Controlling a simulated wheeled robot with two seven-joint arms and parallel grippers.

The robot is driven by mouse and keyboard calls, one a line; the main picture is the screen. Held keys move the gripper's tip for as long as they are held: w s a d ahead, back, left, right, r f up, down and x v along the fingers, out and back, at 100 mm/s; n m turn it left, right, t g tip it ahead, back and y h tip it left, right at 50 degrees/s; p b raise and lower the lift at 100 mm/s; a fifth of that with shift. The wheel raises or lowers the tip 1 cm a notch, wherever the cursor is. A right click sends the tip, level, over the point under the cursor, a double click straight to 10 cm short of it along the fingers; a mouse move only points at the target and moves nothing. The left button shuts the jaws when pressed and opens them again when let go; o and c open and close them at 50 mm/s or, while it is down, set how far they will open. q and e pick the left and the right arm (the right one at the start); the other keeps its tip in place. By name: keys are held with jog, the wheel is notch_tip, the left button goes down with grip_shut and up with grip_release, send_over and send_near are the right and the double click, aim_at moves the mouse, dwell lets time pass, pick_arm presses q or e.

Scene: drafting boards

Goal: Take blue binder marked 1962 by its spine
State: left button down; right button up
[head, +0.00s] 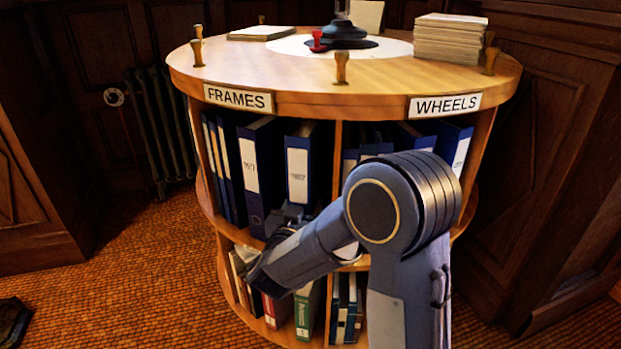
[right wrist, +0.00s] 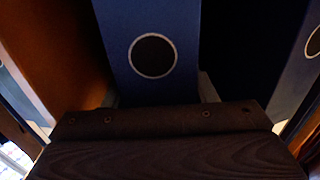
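Several blue binders stand upright in the upper shelf of a round wooden bookcase. One blue binder (head: 298,143) with a white label stands in the FRAMES bay, set back a little; its small print is too small to read. A taller blue binder (head: 255,215) stands left of it, its label also unclear. I cannot make out which is marked 1962. My right gripper (head: 290,212) is at the lower spine of the white-labelled binder, partly hidden by my arm. In the right wrist view, a blue spine with a round finger hole (right wrist: 151,80) is straight ahead; the finger gap is unclear.
The bookcase top (head: 240,75) carries a stack of cards (head: 450,40), stamps and a lamp base. A wooden upright (head: 336,160) divides the bays. The lower shelf holds a green binder (head: 306,310) and others. A radiator (head: 165,125) stands at the left.

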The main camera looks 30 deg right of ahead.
jog(key=c, duration=1)
jog(key=shift+r, duration=0.2)
